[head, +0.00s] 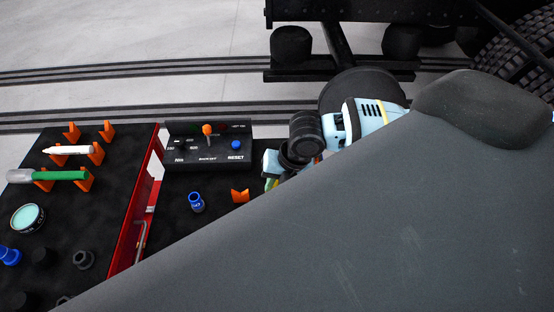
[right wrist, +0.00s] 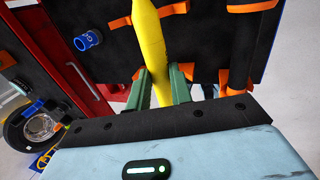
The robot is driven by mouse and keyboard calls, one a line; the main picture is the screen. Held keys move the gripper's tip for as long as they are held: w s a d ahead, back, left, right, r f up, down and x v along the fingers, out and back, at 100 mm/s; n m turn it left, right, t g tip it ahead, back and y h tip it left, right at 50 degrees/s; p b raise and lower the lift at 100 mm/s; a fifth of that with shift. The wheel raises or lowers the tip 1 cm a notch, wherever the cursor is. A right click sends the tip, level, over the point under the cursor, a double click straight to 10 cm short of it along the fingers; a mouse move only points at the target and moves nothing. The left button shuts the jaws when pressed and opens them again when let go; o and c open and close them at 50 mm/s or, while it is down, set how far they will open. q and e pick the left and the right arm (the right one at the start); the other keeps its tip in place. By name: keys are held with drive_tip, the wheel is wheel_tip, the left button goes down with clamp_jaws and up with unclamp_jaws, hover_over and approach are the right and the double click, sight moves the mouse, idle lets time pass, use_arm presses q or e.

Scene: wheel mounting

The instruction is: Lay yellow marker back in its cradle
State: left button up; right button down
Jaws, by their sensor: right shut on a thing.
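In the right wrist view my right gripper (right wrist: 160,85) has its green fingers shut on the yellow marker (right wrist: 152,45). The marker points up the picture, in front of the black panel, with orange cradle pieces (right wrist: 178,9) close by its sides. I cannot tell whether it touches them. In the head view my right gripper (head: 271,179) is mostly hidden behind my own arm, beside an orange cradle piece (head: 240,195). The marker is barely visible there. My left gripper is not in view.
On the left panel, a white marker (head: 72,150) and a green marker (head: 62,175) lie in orange cradles. A control box (head: 208,150) with an orange-topped lever stands behind a blue socket (head: 196,202). The blue socket also shows in the wrist view (right wrist: 88,40). A round tin (head: 27,218) sits left.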

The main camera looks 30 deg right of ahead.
drive_tip(key=shift+s+f+b, duration=0.1)
drive_tip(key=shift+f+b, duration=0.55)
drive_tip(key=shift+f, duration=1.1)
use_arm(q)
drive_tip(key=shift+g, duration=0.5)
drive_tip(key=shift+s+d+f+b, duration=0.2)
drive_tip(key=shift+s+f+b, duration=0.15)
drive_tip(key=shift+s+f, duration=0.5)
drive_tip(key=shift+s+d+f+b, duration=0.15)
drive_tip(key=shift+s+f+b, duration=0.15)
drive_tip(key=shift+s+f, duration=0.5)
use_arm(e)
drive_tip(key=shift+f, duration=1.7)
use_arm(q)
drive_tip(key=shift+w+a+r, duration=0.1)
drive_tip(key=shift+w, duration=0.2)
use_arm(e)
drive_tip(key=shift+f, duration=0.95)
use_arm(q)
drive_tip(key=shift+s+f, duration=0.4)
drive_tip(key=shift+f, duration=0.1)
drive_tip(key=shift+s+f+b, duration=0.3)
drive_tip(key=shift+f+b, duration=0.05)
drive_tip(key=shift+b, duration=0.05)
use_arm(e)
drive_tip(key=shift+f, duration=0.6)
